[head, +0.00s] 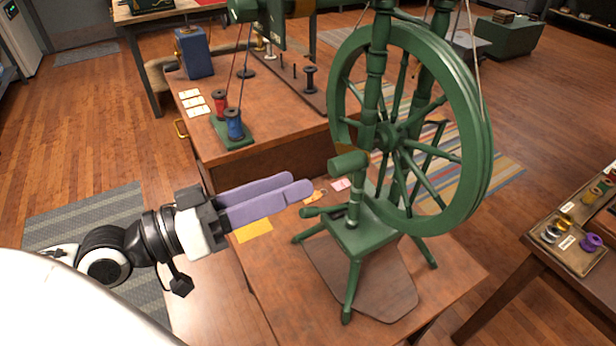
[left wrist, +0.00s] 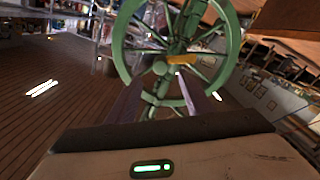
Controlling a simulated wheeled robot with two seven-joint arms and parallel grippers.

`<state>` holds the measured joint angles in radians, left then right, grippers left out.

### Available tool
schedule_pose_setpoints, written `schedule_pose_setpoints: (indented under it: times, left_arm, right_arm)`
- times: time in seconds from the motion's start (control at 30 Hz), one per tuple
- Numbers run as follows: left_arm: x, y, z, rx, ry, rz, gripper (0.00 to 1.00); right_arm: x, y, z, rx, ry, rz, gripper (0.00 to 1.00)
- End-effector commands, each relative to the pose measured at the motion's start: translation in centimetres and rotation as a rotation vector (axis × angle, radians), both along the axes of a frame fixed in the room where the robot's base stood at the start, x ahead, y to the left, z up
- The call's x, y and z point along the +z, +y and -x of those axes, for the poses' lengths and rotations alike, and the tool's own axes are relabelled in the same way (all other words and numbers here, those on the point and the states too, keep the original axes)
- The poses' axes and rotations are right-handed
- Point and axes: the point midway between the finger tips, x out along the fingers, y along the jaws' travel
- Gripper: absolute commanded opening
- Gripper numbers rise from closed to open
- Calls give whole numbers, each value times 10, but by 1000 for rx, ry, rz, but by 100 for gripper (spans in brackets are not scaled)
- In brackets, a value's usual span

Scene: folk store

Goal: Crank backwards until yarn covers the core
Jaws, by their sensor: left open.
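A green spinning wheel (head: 466,190) stands on a wooden table, its large spoked wheel upright. A short green cylinder (head: 348,164) sticks out to the left near its post; I cannot tell whether it is the crank. My left gripper (head: 300,184), with purple fingers, is open and empty just left of the wheel's frame, apart from it in the picture. In the left wrist view, the spinning wheel (left wrist: 124,46) stands ahead, between and beyond the fingers, with a small orange-yellow piece (left wrist: 181,60) near its hub. I cannot make out yarn on a core. My right gripper is not in view.
A second wooden table (head: 262,142) behind holds a red spool (head: 220,104), a blue spool (head: 234,124) and a blue box (head: 195,52). A yellow card (head: 254,230) lies below my left gripper. A tray (head: 572,262) with small spools is at the right.

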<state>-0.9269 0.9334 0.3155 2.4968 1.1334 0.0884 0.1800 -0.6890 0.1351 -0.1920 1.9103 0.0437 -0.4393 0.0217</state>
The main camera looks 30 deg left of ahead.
Motion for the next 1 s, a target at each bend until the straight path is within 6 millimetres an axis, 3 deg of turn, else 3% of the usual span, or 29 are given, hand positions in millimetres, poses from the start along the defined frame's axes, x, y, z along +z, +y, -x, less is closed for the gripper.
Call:
schedule_pose_setpoints:
  times: [0.53, 0.9, 1.0]
  left_arm:
    - [5, -29, -51, 2, -3, 5, 47]
    - [3, -51, -89, 2, -1, 2, 47]
    - [-1, -52, -89, 1, 1, -2, 47]
  right_arm:
    - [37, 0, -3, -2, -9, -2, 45]
    - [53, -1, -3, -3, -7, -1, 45]
    - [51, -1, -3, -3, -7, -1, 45]
